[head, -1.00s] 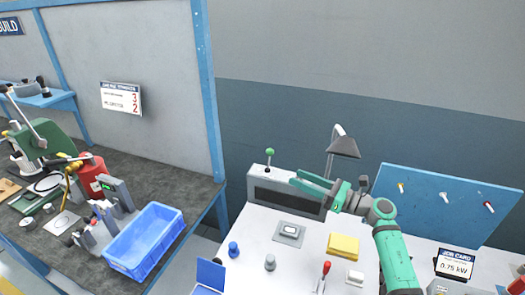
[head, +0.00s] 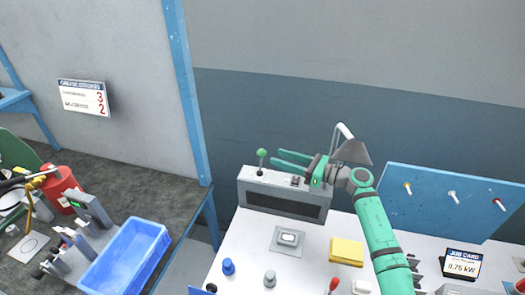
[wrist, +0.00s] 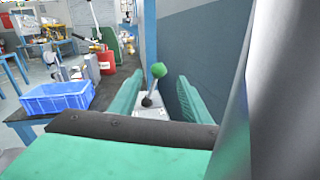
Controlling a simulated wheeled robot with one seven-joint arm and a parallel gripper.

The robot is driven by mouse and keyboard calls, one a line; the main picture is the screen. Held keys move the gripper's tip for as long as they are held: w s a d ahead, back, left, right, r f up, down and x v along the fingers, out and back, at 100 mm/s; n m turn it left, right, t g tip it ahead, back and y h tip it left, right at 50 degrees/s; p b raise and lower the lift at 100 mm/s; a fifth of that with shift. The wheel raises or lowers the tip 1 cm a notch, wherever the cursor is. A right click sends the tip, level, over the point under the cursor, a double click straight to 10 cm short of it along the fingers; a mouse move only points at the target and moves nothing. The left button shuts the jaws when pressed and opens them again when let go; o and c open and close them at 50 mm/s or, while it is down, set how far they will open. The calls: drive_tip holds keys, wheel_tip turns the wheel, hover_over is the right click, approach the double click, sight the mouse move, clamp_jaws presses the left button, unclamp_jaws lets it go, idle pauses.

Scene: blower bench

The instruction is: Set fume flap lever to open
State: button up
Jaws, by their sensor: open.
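The fume flap lever (head: 261,160) is a short rod with a green ball knob on top of a grey box (head: 243,187) at the back left of the white bench. It stands nearly upright in the head view. My gripper (head: 276,159) is open, with green fingers pointing left toward the lever just above the box. In the wrist view the lever's green knob (wrist: 158,70) shows between the two open fingers, beyond their tips or near them; the rod leans there and its dark base is visible. Contact with the lever cannot be seen.
A desk lamp (head: 354,151) stands close behind my gripper. A blue pegboard (head: 430,215) is at right. A grey plate (head: 287,240), a yellow block (head: 346,252) and blue and grey knobs lie on the bench. A blue crate (head: 130,255) sits on the left bench.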

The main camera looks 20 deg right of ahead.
sight(262, 153)
drive_tip(key=x, duration=0.8)
drive_tip(key=shift+s, duration=0.1)
clamp_jaws()
